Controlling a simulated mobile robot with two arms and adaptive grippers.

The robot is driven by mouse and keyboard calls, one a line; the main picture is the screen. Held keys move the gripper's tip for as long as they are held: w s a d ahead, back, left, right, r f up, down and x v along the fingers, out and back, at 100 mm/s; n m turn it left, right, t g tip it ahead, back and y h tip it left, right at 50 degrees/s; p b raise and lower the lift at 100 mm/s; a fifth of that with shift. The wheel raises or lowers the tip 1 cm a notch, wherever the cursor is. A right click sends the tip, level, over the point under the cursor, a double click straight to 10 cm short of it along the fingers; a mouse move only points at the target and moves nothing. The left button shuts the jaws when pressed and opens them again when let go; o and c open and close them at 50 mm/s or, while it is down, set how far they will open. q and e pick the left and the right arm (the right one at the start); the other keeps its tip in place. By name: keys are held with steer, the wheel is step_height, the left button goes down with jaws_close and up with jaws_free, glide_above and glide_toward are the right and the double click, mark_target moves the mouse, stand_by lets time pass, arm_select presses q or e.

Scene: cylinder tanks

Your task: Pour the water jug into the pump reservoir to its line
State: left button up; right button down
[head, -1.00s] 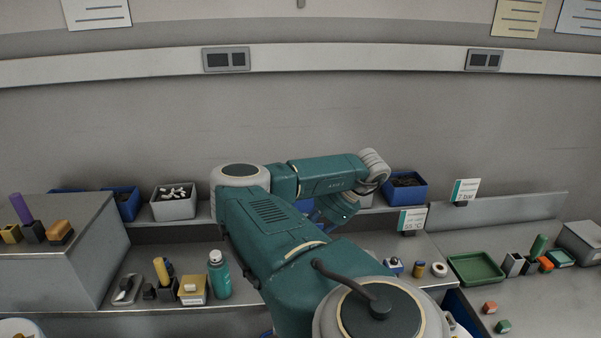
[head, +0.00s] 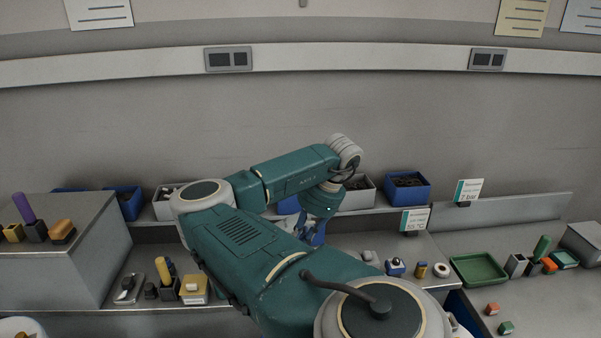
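My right arm comes in from the bottom right and reaches across the middle of the head view. Its wrist points down over the back of the bench. My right gripper (head: 314,234) shows only as a small dark-blue part below the wrist, mostly hidden behind the arm. I cannot tell whether it is open or holds anything. I cannot make out a water jug or a pump reservoir; the arm hides the middle of the bench. My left gripper is not in view.
Blue bins (head: 408,197) and grey bins line the back shelf. A raised grey block (head: 55,265) stands left. Small items, including a yellow block (head: 194,287), stand front left. A green tray (head: 478,280) and small blocks lie right. A sign (head: 414,220) stands mid-right.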

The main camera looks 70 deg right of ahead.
steer(key=shift+w+a+g, duration=0.15)
steer(key=shift+w+g, duration=0.05)
steer(key=shift+g, duration=0.2)
steer(key=shift+w+a+h, duration=0.15)
steer(key=shift+w+h, duration=0.05)
steer(key=shift+h, duration=0.2)
